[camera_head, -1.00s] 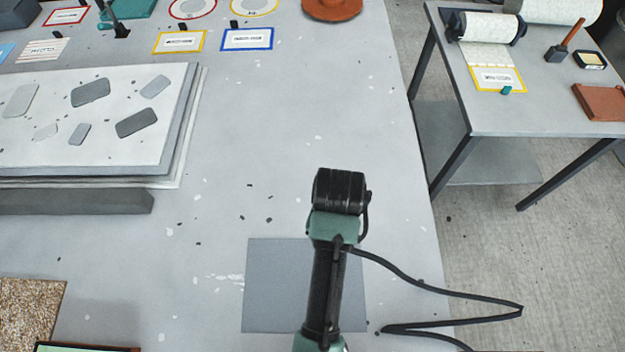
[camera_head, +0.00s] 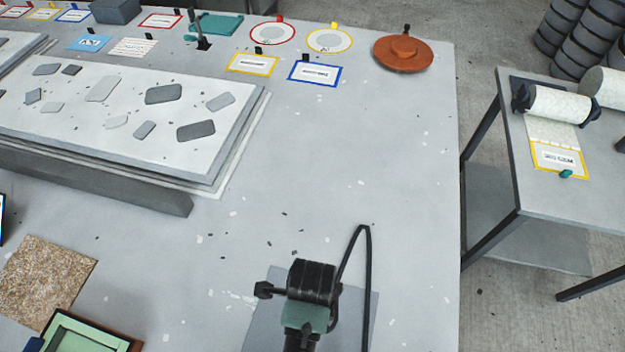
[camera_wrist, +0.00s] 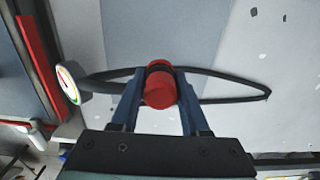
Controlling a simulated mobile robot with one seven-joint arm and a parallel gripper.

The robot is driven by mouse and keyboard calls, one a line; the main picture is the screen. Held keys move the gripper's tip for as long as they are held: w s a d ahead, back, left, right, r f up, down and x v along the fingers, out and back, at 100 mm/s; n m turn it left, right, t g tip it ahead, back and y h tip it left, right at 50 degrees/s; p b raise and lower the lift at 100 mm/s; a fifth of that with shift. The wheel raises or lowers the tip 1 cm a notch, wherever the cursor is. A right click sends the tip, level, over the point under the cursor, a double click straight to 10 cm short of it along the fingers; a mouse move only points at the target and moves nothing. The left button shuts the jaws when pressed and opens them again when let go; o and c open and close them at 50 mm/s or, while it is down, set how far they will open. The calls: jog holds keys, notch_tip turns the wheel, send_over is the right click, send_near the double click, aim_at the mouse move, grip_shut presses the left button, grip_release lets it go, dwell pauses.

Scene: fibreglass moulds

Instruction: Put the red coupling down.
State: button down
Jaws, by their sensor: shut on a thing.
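The red coupling (camera_wrist: 160,90) sits between the two blue-grey fingers of my gripper (camera_wrist: 159,76) in the wrist view, with its round red end facing the camera. My gripper is shut on it. A thin black loop (camera_wrist: 235,82) passes by the coupling, with a white dial gauge (camera_wrist: 69,84) near its left end; I cannot tell how they join. In the head view, my dark wrist hides the coupling and fingers. A grey mat (camera_head: 262,325) lies on the table beneath my arm. The height of the coupling above it is unclear.
The grey table (camera_head: 400,200) is clear ahead and to the right. A layered slab (camera_head: 100,130) lies left. A brown speckled sheet (camera_head: 45,280) and a green framed tray (camera_head: 85,335) lie lower left. An orange disc (camera_head: 403,52) and labelled cards (camera_head: 315,74) are farther back.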

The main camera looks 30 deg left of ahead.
jog(key=shift+f, duration=3.45)
jog(key=shift+f, duration=0.4)
jog(key=shift+c, duration=2)
grip_release()
